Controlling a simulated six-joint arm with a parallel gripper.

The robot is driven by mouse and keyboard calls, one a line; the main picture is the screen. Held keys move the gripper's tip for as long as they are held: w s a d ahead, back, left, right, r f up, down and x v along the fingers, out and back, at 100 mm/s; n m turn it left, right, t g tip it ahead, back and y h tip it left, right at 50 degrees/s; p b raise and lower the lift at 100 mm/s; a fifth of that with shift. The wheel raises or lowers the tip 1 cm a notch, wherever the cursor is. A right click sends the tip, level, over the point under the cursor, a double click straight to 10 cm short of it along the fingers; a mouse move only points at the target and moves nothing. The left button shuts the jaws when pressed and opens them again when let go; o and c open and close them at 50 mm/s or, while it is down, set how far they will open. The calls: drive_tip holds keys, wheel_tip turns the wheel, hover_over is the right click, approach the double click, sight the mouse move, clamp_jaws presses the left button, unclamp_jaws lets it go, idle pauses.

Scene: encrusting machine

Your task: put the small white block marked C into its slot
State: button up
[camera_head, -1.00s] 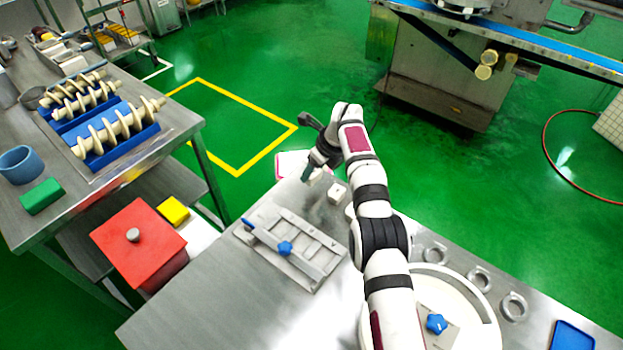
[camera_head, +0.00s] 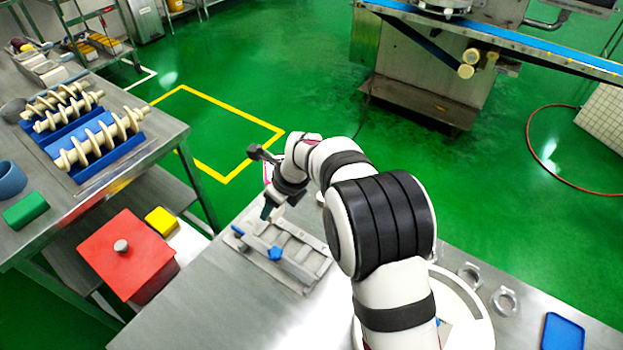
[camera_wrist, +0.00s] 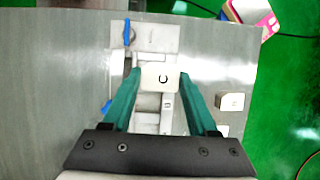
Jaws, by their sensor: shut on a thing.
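My gripper (camera_wrist: 160,95) is shut on the small white block marked C (camera_wrist: 158,76), held between its green fingers in the wrist view. The block is over the grey slotted fixture (camera_wrist: 157,38); I cannot tell how high above it. In the head view my gripper (camera_head: 268,210) is at the far side of the fixture (camera_head: 300,284), and the block is not clearly visible there. The fixture has a row of slots and a bar with blue knobs (camera_head: 275,254). The slot under the block is hidden by the block and fingers.
Another white block with a letter (camera_wrist: 235,101) stands on the steel table to the right of my gripper. A white box with pink (camera_wrist: 252,12) is near the table edge. A red box (camera_head: 128,255) and a yellow block (camera_head: 161,221) are left of the table.

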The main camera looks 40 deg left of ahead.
sight(273, 222)
drive_tip(key=shift+s+a+f, duration=0.15)
drive_tip(key=shift+s, duration=0.55)
drive_tip(key=shift+s+f, duration=0.2)
drive_tip(key=shift+f, duration=0.1)
drive_tip(key=shift+w+f, duration=0.1)
drive_tip(key=shift+f, duration=1.85)
drive_tip(key=shift+f, duration=0.1)
drive_tip(key=shift+f, duration=0.35)
drive_tip(key=shift+f, duration=0.15)
drive_tip(key=shift+f, duration=0.35)
drive_tip(key=shift+f, duration=0.2)
